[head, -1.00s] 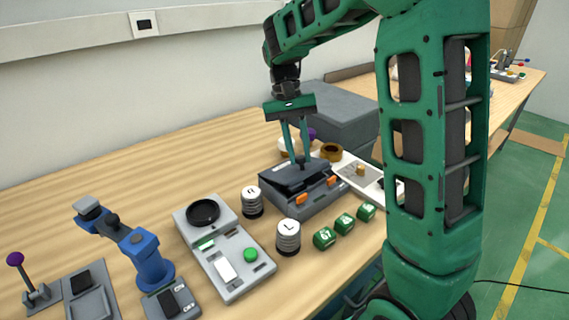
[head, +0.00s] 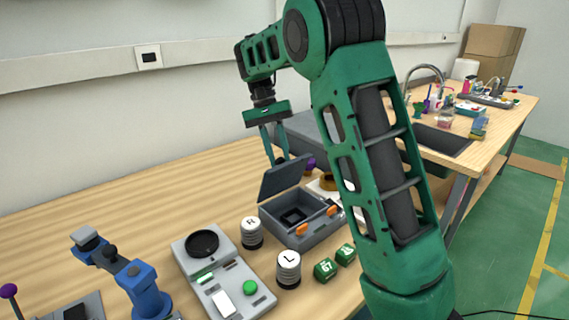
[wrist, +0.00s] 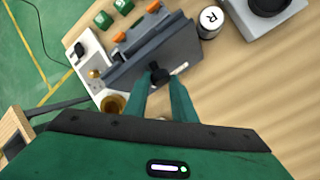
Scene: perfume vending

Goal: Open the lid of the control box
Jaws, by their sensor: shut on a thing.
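The control box (head: 322,230) is a grey case on the wooden table with orange latches on its front. Its dark lid (head: 285,178) stands raised and tilted back, and the open inside with a dark square part shows in the head view. In the wrist view the lid (wrist: 188,52) covers most of the box. My gripper (head: 279,157) is at the lid's upper edge. In the wrist view its green fingers (wrist: 160,88) are closed on a dark knob (wrist: 159,75) on the lid.
White cylinders marked R (head: 251,232) and L (head: 288,268) stand left of the box. Green cubes (head: 325,269) lie in front. A grey scale-like device (head: 226,290) and a blue arm-like device (head: 140,280) stand further left. A brown ring (wrist: 113,104) is close behind the box.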

